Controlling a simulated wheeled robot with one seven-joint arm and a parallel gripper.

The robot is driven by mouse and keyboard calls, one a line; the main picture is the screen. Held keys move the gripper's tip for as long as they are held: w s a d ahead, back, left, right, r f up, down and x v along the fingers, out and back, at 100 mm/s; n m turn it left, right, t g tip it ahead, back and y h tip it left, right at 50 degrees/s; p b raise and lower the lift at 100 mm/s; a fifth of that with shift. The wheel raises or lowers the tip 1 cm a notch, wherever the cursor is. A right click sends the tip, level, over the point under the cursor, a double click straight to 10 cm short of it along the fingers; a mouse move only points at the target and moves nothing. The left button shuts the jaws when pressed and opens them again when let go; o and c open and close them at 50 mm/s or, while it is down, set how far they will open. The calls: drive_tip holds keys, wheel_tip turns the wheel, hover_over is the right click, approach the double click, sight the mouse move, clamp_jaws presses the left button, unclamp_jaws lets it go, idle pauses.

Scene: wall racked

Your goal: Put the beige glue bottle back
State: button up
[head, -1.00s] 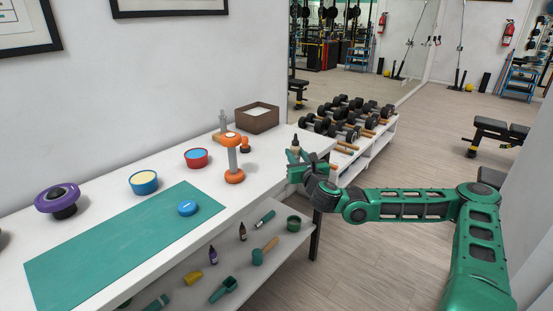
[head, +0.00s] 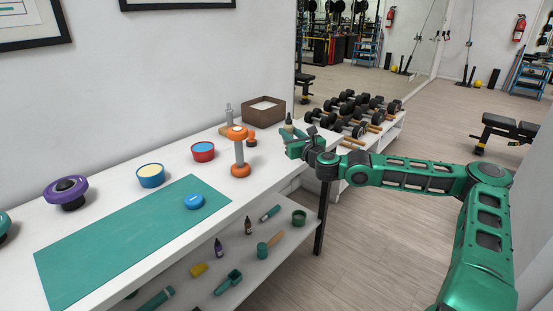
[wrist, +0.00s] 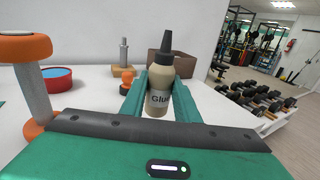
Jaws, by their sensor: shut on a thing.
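The beige glue bottle (wrist: 160,90) with a dark pointed cap stands upright between the two green fingers of my gripper (wrist: 160,100) in the wrist view. My gripper is shut on it. In the head view the bottle (head: 289,125) shows small at the tip of my gripper (head: 292,138), over the right end of the white table (head: 170,243). Its lower part is hidden by the gripper. I cannot tell whether its base touches the table.
An orange-ended grey stand (head: 239,152) is left of my gripper. A brown box (head: 263,118) and a small metal post on a wooden base (wrist: 124,60) stand behind. A green mat (head: 120,250) covers the left table. The lower shelf (head: 262,262) holds tools and small bottles.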

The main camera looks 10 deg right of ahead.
drive_tip(key=w+a+r+n+g+y, duration=0.1)
drive_tip(key=w+a+r+n+y, duration=0.15)
drive_tip(key=w, duration=0.25)
drive_tip(key=shift+y, duration=0.35)
drive_tip(key=shift+a+f, duration=0.1)
drive_tip(key=shift+f, duration=4.85)
drive_tip(key=shift+f, duration=0.1)
drive_tip(key=o, duration=1.1)
